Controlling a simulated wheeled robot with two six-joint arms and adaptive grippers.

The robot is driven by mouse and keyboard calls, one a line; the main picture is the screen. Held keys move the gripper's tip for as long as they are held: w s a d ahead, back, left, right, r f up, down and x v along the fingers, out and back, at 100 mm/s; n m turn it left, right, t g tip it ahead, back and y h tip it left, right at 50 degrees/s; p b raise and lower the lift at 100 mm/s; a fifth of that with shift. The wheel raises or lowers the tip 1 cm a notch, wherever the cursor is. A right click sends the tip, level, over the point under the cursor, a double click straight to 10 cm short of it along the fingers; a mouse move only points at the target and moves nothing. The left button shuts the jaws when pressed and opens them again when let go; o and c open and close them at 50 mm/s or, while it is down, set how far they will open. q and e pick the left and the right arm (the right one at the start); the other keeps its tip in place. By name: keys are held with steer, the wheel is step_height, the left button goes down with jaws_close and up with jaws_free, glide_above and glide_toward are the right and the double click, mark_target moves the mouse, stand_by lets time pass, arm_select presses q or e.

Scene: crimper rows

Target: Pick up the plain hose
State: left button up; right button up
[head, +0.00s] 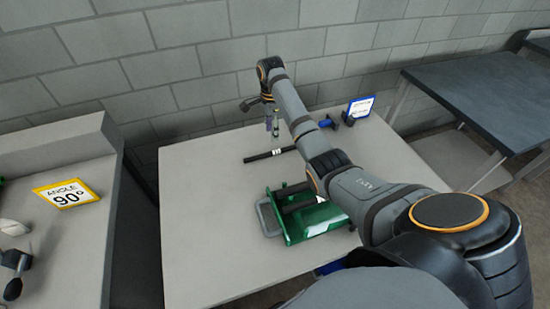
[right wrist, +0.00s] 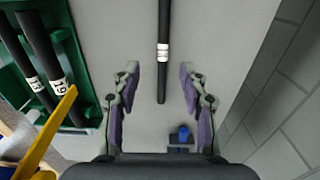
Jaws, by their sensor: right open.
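A black hose (head: 268,155) with a white band lies on the light table, beyond the green tray. It also shows in the right wrist view (right wrist: 164,20), running from the top edge to between my fingers, with its near end free. The band's print is too small to read. My right gripper (head: 272,124) is open above the table near this hose. In the right wrist view its two purple-padded fingers (right wrist: 160,85) stand on either side of the hose's end, with nothing gripped. I cannot tell the exact height gap. My left gripper is not in view.
A green tray (head: 313,222) holds dark hoses; two in the right wrist view (right wrist: 40,50) carry white bands, one reading 19. A small dark and blue object (right wrist: 181,139) and a blue-edged sign (head: 360,107) stand at the table's far side. A wall runs behind.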

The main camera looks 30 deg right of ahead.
glide_above(271, 152)
steer(key=f, duration=0.5)
steer(key=shift+s+f, duration=0.15)
steer(key=shift+s, duration=0.15)
steer(key=shift+w+d+f, duration=0.1)
steer(key=shift+w+f, duration=0.05)
steer(key=shift+f, duration=1.25)
steer(key=shift+w+f, duration=0.15)
steer(key=shift+f, duration=1.2)
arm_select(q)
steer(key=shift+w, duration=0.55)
arm_select(e)
steer(key=shift+r, duration=0.1)
steer(key=shift+c, duration=0.4)
jaws_close()
